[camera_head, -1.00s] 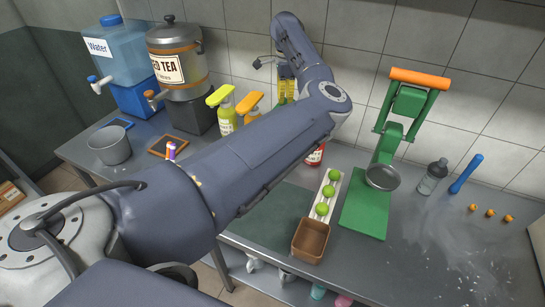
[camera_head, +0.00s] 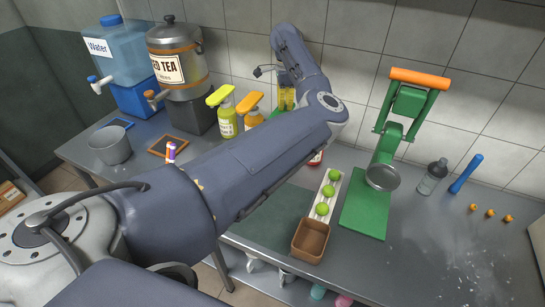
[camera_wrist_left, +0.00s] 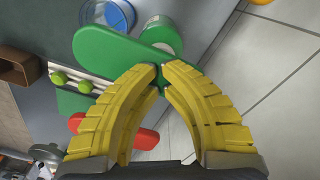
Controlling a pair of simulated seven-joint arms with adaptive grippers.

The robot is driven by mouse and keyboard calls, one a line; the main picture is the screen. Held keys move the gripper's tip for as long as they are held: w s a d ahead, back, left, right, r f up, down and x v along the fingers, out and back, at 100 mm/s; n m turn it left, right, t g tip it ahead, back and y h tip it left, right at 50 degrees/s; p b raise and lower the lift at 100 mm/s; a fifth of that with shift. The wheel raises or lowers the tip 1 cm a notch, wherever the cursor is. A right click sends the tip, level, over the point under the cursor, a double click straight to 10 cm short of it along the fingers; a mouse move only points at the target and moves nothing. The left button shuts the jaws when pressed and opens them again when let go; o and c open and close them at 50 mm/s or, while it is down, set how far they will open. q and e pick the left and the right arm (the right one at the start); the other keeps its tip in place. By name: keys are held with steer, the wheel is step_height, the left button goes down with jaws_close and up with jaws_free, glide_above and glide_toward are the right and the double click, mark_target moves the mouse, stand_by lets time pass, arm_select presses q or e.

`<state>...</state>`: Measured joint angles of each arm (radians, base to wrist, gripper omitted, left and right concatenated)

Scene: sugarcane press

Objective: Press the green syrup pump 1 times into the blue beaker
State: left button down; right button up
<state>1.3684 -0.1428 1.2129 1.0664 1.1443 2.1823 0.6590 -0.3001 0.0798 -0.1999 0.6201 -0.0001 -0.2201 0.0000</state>
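The green syrup pump (camera_wrist_left: 120,55) shows in the left wrist view as a long green head above a bottle with a pale label. My left gripper (camera_wrist_left: 158,72) has yellow fingers that curve together, with their tips almost meeting over the pump head; I cannot tell if they touch it. In the head view the left gripper (camera_head: 287,97) points down behind my arm, which mostly hides the green pump. A round vessel with a blue rim, apparently the blue beaker (camera_wrist_left: 120,15), stands beside the green pump in the wrist view. My right gripper is not in view.
Yellow (camera_head: 226,115) and orange (camera_head: 251,112) pump bottles stand left of my arm. A red pump (camera_wrist_left: 142,138) is close to the gripper. A rack of limes (camera_head: 330,190) and a green press (camera_head: 378,185) stand to the right. The tiled wall is close behind.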

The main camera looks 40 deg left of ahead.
arm_select(q)
steer(key=shift+f, duration=0.85)
steer(key=shift+r, duration=3.15)
steer(key=shift+r, duration=0.15)
steer(key=shift+r, duration=2.9)
